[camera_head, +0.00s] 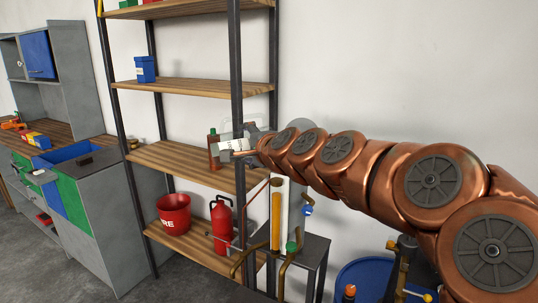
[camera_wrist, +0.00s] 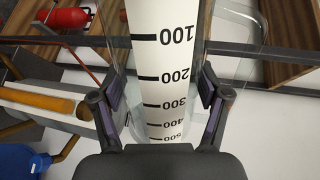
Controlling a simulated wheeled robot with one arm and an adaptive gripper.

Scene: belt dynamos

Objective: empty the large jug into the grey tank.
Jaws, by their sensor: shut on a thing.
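My gripper (camera_wrist: 160,90) is shut on a clear jug (camera_wrist: 165,55) with a white strip marked 100 to 500. One finger lies on each side of the jug. In the head view, my gripper (camera_head: 252,141) is in front of the wooden shelving, and the see-through jug (camera_head: 231,145) shows faintly beside it. Its white strip looks nearly level there, but I cannot tell the tilt for certain. I cannot tell how much is in the jug. No grey tank can be made out for certain in either view.
The shelves hold a brown bottle (camera_head: 213,150), a red bucket (camera_head: 174,213) and a red extinguisher (camera_head: 221,220). Copper pipes with an orange tube (camera_head: 276,220) rise below my arm beside a grey stand (camera_head: 311,246). A blue drum (camera_head: 362,275) stands at lower right. A workbench is at left.

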